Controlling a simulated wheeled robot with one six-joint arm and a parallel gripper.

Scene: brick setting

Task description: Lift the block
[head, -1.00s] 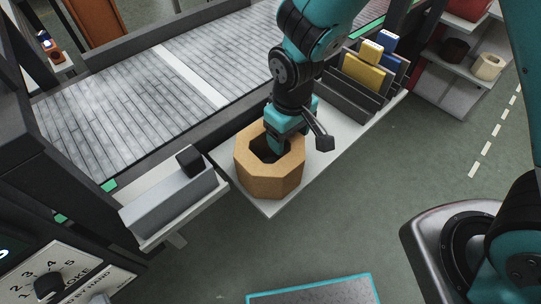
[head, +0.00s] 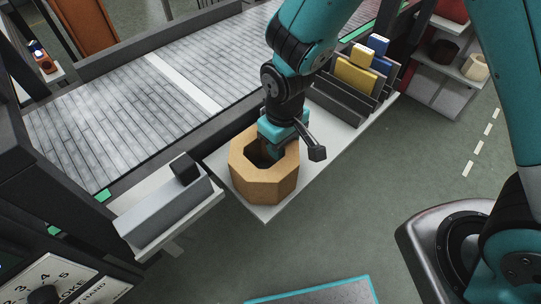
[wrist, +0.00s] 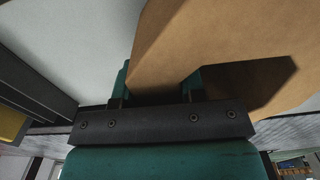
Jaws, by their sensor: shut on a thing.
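The block (head: 262,188) is a tan, eight-sided ring with a wide hole in its middle. It is upright at the near left end of the pale shelf (head: 225,166); I see no clear gap under it. My gripper (head: 273,151) points down at its far right side and is shut on the ring's wall, with one finger inside the hole. In the wrist view the block's tan face (wrist: 220,35) fills the upper right, between the dark, teal-edged fingers (wrist: 157,88). The finger tips are partly hidden by the block.
A dark rack (head: 345,95) with yellow and blue pieces stands behind the gripper on the same shelf. A grey box (head: 165,212) with a black knob is at the left. A slatted conveyor (head: 130,105) runs behind. The floor (head: 400,150) at the right is clear.

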